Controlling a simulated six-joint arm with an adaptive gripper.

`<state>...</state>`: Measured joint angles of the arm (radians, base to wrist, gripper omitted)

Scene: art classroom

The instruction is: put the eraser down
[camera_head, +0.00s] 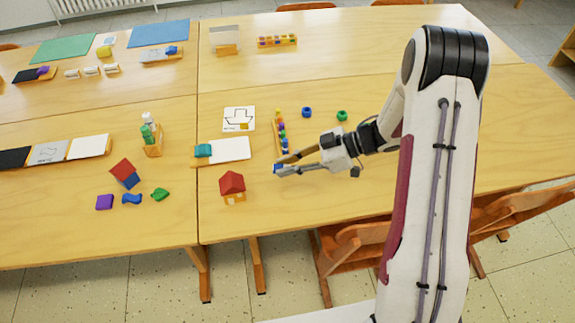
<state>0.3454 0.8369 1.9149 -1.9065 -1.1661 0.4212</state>
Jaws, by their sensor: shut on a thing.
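My gripper (281,164) is over the near right table, its fingers pointing left. It is shut on the eraser (277,168), a small blue piece that shows at the fingertips and is partly hidden by them. The picture is too small to tell whether the eraser touches the table. The gripper is just below a row of coloured pieces and to the right of a white sheet.
Near the gripper are a coloured row of pieces (279,125), a red-roofed block house (232,187), a white sheet (232,149) with a teal piece (203,150), and a drawing card (239,118). Blue (307,112) and green (342,116) rings lie behind. Bare table lies below the gripper.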

